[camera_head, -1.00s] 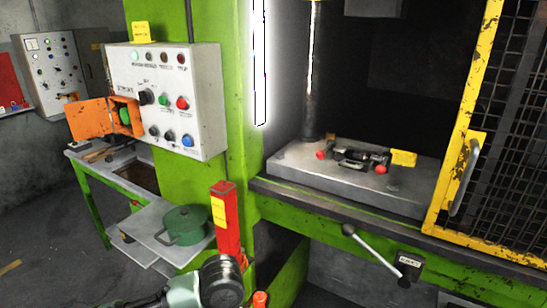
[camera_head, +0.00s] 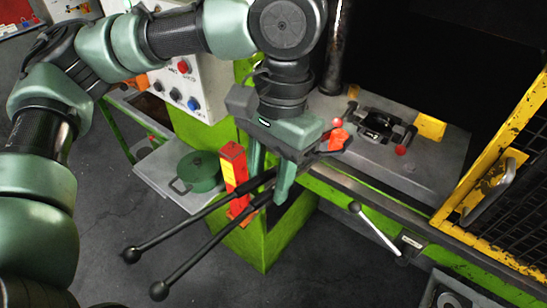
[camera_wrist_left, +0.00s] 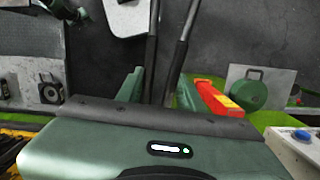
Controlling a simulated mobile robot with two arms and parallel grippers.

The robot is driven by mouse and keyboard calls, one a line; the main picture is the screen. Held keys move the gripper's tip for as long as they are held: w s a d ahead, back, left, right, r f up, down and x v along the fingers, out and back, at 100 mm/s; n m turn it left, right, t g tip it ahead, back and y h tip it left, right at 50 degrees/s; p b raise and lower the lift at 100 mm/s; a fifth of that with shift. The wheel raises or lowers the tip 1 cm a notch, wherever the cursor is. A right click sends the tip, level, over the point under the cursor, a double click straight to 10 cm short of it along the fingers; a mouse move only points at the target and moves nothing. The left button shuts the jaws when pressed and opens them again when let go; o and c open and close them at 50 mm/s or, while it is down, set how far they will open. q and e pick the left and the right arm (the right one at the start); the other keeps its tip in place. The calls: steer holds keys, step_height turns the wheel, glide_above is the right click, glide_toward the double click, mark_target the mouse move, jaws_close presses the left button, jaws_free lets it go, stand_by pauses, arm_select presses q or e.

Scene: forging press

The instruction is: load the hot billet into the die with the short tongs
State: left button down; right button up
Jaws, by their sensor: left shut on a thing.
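My left gripper (camera_head: 271,188) is shut on the short tongs (camera_head: 215,235), whose two dark handles with ball ends reach toward the lower left. The handles also show between my left fingers in the left wrist view (camera_wrist_left: 151,55). A glowing orange billet (camera_head: 338,138) is at the tongs' far end, above the front left of the press bed (camera_head: 440,165); its exact grip in the jaws is too small to tell. The dark die (camera_head: 378,124) sits on the bed, right of the billet and apart from it. My right gripper is not in view.
A red post with a yellow label (camera_head: 233,165) stands close behind the tongs. A green pot (camera_head: 199,171) sits on a shelf at the left. A ball-ended lever (camera_head: 376,230) projects from the press front. A yellow mesh guard (camera_head: 500,180) bounds the right side.

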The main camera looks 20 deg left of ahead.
arm_select(q)
steer(key=shift+s+r, duration=0.1)
steer(key=shift+s, duration=0.05)
steer(key=shift+w+d+f, duration=0.15)
steer(key=shift+w+d, duration=0.95)
steer(key=shift+w, duration=1)
steer(key=shift+w+d+f, duration=0.2)
steer(key=shift+w+d, duration=0.95)
steer(key=shift+w, duration=0.95)
steer(key=shift+w+d+f, duration=0.15)
steer(key=shift+w+d, duration=0.95)
steer(key=shift+w, duration=1)
steer(key=shift+w+d+f, duration=0.35)
steer(key=shift+w+d, duration=0.1)
steer(key=shift+w, duration=0.4)
steer(key=shift+w+d+f, duration=0.3)
steer(key=shift+w+d, duration=0.2)
steer(key=shift+w, duration=0.35)
steer(key=shift+w+d+f, duration=0.35)
steer(key=shift+w+d, duration=0.1)
steer(key=shift+w, duration=0.4)
steer(key=shift+f, duration=0.2)
steer(key=shift+s+a+f+t+b, duration=0.1)
steer(key=shift+s+f+t+b, duration=0.1)
steer(key=shift+f+t+b, duration=0.3)
steer(key=shift+w+r+p, duration=0.1)
steer(key=shift+w+p, duration=0.15)
steer(key=shift+p, duration=0.2)
